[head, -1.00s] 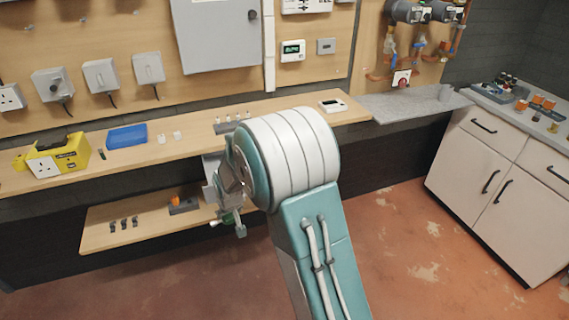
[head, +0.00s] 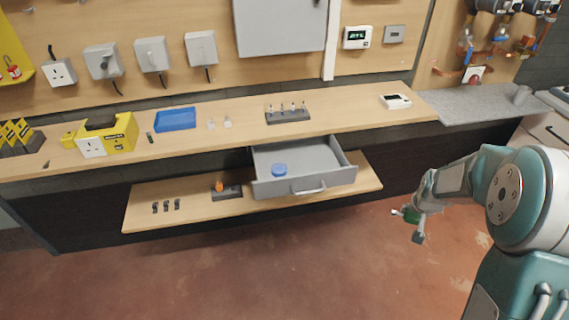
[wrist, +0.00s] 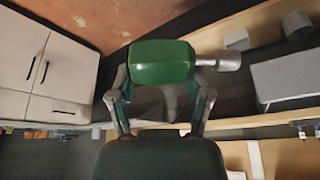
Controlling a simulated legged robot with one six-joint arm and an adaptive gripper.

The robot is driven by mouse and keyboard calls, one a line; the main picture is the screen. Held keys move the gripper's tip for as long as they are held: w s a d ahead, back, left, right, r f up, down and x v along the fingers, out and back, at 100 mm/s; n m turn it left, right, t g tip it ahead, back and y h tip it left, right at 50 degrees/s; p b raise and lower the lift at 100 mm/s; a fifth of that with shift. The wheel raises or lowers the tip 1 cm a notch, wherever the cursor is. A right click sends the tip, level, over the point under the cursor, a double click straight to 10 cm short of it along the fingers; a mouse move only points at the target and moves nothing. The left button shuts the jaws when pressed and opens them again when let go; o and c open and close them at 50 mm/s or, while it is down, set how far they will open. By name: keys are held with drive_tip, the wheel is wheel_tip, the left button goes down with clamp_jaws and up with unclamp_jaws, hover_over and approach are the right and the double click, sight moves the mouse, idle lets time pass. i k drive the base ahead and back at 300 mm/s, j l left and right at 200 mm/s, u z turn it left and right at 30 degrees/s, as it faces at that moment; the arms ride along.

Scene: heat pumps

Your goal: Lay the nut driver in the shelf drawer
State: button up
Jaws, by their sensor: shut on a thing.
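My gripper (head: 418,214) is shut on the nut driver, which has a green handle (wrist: 162,62) and a short metal end (wrist: 219,61). The handle lies across the fingertips in the wrist view, metal end to the right. In the head view the green handle (head: 411,214) shows small at my gripper, held in the air right of the shelf. The grey shelf drawer (head: 308,184) is pulled open under the bench. A round blue thing (head: 279,170) lies in its left part; the right part looks bare. My gripper is apart from the drawer.
The lower shelf (head: 150,215) holds small dark clips (head: 166,206) and a block with an orange piece (head: 219,187). The bench (head: 350,112) above carries a yellow box (head: 108,136), a blue tray (head: 176,119) and a grey rack (head: 288,114). The floor in front is clear.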

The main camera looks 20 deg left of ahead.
sight(312, 162)
drive_tip(key=j, duration=0.45)
drive_tip(key=k+j+z, duration=0.15)
drive_tip(key=j, duration=0.75)
drive_tip(key=k+j+z, duration=0.15)
drive_tip(key=j, duration=0.25)
